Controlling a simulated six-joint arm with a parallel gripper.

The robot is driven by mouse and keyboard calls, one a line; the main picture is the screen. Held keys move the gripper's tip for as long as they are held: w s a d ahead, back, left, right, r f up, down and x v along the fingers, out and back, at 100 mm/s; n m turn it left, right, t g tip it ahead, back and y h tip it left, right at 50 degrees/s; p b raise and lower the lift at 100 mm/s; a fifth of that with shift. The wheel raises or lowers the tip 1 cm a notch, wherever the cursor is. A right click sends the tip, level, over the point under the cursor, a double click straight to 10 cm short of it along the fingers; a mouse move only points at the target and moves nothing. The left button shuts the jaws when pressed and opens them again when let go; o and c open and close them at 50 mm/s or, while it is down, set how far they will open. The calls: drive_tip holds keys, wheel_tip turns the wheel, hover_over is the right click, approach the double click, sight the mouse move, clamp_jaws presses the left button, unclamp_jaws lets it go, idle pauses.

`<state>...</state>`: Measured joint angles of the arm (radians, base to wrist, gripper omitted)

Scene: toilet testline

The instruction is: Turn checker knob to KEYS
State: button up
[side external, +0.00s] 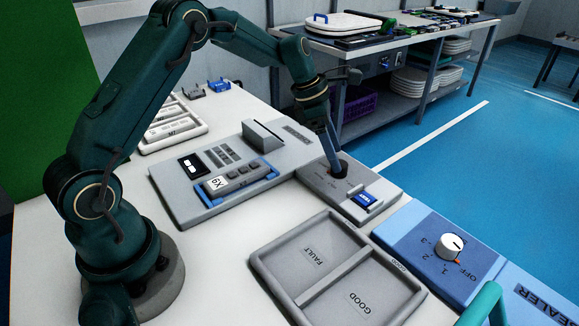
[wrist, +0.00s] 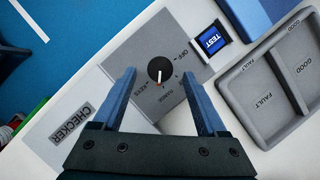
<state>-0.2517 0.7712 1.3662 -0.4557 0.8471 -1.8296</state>
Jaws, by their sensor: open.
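The checker knob (wrist: 161,70) is a round black dial with a white pointer line on a grey panel (wrist: 143,48). In the wrist view the line points downward, between the KEYS label at lower left and another label below, and away from OFF at upper right. In the side view the dark knob (side external: 342,169) is partly hidden by my fingers. My gripper (wrist: 160,78) is open, with one blue finger on each side of the knob. The fingers appear apart from it in the wrist view. In the side view my gripper (side external: 334,158) reaches down at the knob.
A blue TEST button (wrist: 211,40) sits beside the knob on the same panel. A grey FAULT and GOOD tray (side external: 335,268) lies in front. The checker unit (side external: 235,170) is to the left, and a blue panel with a white knob (side external: 451,246) is to the right.

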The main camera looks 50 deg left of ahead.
drive_tip(key=s+d+r+m+t, duration=0.1)
drive_tip(key=s+d+r+m, duration=0.15)
drive_tip(key=r, duration=0.45)
drive_tip(key=s+d+r+m+t, duration=0.1)
drive_tip(key=s+d+r+m, duration=0.2)
drive_tip(key=r, duration=0.5)
drive_tip(key=s+m+t+y, duration=0.1)
drive_tip(key=s+m+y, duration=0.1)
drive_tip(key=s+m, duration=1.2)
drive_tip(key=s, duration=0.2)
drive_tip(key=shift+s+a+f, duration=0.2)
drive_tip(key=shift+s+f, duration=0.1)
drive_tip(key=shift+f, duration=0.05)
